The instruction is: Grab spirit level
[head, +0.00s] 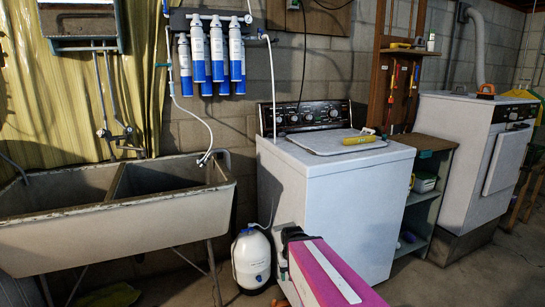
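A short yellow bar (358,140), which looks like the spirit level, lies flat near the right front part of the lid on the white top-loading washer (330,200). Its vials are too small to make out. A pink and white part, which looks like mine, rises from the bottom edge in front of the washer. Nothing visible touches the yellow bar.
A double concrete sink (115,222) stands at left, with blue and white filter cartridges (215,55) on the wall. A white tank (251,260) stands on the floor left of the washer. A shelf unit (425,195) and a dryer (485,160) stand at right. Floor at lower right is clear.

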